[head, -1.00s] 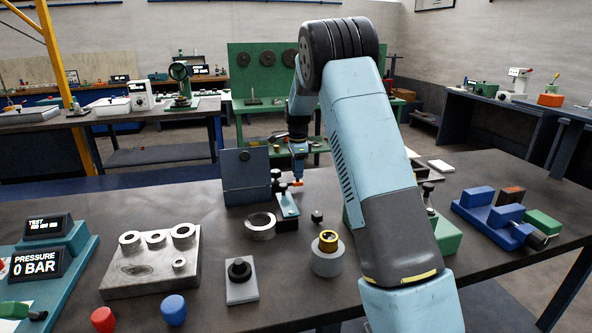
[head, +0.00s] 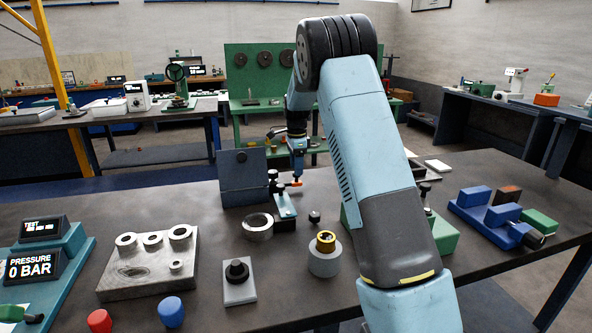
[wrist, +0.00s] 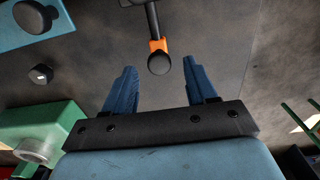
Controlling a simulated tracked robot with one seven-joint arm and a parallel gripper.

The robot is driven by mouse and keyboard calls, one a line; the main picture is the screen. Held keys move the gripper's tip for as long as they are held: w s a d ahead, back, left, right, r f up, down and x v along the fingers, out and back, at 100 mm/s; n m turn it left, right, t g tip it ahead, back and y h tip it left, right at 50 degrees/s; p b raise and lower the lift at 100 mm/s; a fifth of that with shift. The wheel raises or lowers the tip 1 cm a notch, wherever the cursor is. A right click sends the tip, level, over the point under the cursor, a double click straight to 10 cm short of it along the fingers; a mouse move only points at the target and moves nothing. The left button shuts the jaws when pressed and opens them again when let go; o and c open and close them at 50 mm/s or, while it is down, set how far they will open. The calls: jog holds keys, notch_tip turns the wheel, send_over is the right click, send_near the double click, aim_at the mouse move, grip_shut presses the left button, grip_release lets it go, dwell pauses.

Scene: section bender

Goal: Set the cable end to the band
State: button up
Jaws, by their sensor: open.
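A black rod with an orange band (wrist: 158,46) and a round black end (wrist: 159,64) shows in the wrist view, between and just ahead of my fingertips. I cannot tell whether this is the cable end. The orange part (head: 293,184) also shows in the head view, right below my gripper (head: 298,178), beside a light blue block with black knobs (head: 284,205). My gripper (wrist: 160,72) is open, its two blue fingers spread either side of the rod's line, with nothing held. Whether the fingers are level with the rod is unclear.
A green block with a metal cylinder (wrist: 38,135) lies left of my gripper in the wrist view. A small black knob (head: 314,217) and a metal ring (head: 257,227) stand nearby. A dark upright plate (head: 243,177) stands behind the ring. Blue blocks (head: 495,215) lie far right.

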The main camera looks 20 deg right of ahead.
notch_tip(320, 180, up, 12)
dwell(0.4)
jog(key=s+r+n+t, duration=0.2)
jog(key=s+r+n, duration=0.35)
jog(key=s, duration=0.75)
jog(key=s+r+n+t, duration=0.1)
jog(key=s+r+n, duration=0.4)
jog(key=s, duration=0.7)
jog(key=s+f+n+t, duration=0.1)
jog(key=s+f+n, duration=0.1)
jog(key=s, duration=1)
jog(key=s+a+f+n+t, duration=0.1)
jog(key=s+f+n, duration=0.2)
jog(key=s, duration=0.8)
jog(key=shift+s+a+n+t, duration=0.15)
jog(key=shift+s+n+t, duration=0.2)
jog(key=shift+n, duration=0.9)
jog(key=shift+f, duration=0.1)
jog(key=shift+c, duration=0.3)
